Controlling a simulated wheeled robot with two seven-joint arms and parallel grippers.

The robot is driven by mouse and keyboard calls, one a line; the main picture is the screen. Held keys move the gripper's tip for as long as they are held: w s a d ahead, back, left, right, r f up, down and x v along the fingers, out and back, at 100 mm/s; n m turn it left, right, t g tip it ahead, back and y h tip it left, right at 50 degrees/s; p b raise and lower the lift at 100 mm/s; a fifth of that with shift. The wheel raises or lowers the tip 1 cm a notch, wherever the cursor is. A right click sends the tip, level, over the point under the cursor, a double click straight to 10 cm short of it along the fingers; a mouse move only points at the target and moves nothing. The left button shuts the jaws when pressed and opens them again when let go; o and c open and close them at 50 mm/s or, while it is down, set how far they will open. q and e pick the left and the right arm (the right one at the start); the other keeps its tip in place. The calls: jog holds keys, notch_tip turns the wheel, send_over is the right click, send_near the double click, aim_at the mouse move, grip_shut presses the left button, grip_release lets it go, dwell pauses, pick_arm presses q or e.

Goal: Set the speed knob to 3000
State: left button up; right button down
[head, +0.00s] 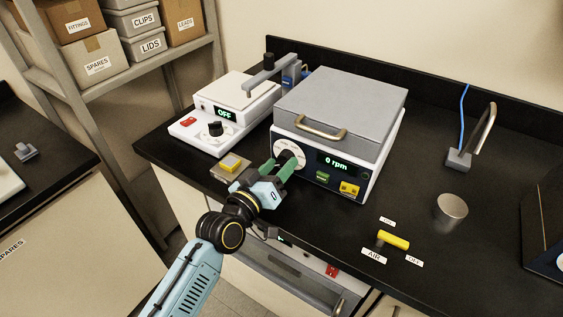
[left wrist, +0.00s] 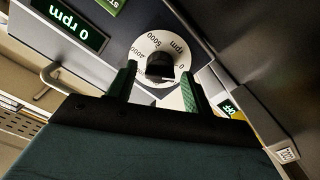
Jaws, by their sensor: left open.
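The speed knob (left wrist: 160,66) is dark and sits at the centre of a white round dial (head: 289,149) on the front of a grey-lidded box. In the left wrist view the dial shows 0, rpm and 5000; other marks are partly hidden. The display (head: 336,163) reads 0 rpm. My left gripper (head: 276,168) is open in front of the dial. In the left wrist view its green fingers stand on either side of the knob; whether they touch it I cannot tell. My right gripper is not in view.
A green button (head: 322,177) and a yellow switch (head: 350,188) are right of the dial. A white unit (head: 222,114) reading OFF stands left. A yellow button box (head: 231,165) is near my arm. A yellow air valve handle (head: 394,240) and a metal cylinder (head: 451,209) are right.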

pick_arm(q)
jog(key=shift+c, duration=0.4)
jog(key=c, duration=0.9)
jog(key=m, duration=2.9)
jog(key=shift+m, duration=0.4)
jog(key=o, duration=1.1)
jog(key=shift+c, duration=0.2)
